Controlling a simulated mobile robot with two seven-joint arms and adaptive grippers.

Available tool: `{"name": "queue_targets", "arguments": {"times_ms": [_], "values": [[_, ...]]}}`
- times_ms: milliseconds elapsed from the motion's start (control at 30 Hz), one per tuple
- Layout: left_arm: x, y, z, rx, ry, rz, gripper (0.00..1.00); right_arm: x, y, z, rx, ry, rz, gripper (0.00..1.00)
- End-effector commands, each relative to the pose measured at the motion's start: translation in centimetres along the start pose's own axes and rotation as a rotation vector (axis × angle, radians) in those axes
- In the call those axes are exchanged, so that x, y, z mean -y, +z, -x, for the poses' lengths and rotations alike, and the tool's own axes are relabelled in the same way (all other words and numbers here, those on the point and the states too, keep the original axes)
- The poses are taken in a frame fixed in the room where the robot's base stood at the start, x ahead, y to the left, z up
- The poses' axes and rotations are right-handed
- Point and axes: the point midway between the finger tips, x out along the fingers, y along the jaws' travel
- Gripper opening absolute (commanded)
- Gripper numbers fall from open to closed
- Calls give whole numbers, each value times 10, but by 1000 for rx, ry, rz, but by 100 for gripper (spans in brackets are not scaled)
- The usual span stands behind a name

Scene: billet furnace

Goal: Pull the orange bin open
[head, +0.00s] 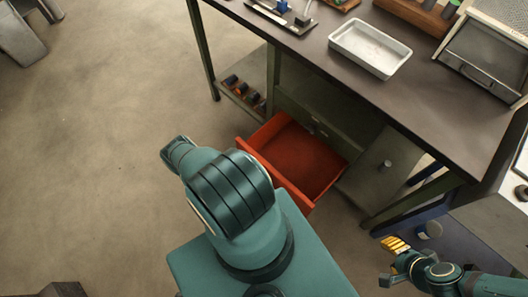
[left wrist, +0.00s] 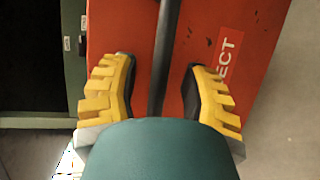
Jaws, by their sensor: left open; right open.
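The orange bin (head: 272,180) stands pulled out from under the workbench in the head view, its empty-looking inside showing from above. In the left wrist view its orange front (left wrist: 262,45) carries white letters, of which "ECT" shows. A dark bar handle (left wrist: 168,45) runs along that front. My left gripper (left wrist: 157,64) is open, with a yellow-padded finger on each side of the handle; gaps show between fingers and bar. The left gripper is hidden in the head view. My right gripper (head: 385,262) is open and empty at the lower right, away from the bin.
The dark workbench (head: 440,120) carries a metal tray (head: 370,48) and a grey boxy device (head: 485,60). A lower shelf (head: 240,95) holds small dark and orange items. Bench legs flank the bin.

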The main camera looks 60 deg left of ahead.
Motion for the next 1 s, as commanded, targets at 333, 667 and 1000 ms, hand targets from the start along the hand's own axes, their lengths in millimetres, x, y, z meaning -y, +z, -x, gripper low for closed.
{"name": "queue_targets", "arguments": {"times_ms": [333,667,1000], "values": [[0,0,59,-3,-4,0,46,0,0,0,0,0,0,47],[1,0,110,-1,-3,0,46,0,0,0,0,0,0,47],[0,1,118,1,-1,1,46,0,0,0,0,0,0,47]]}}
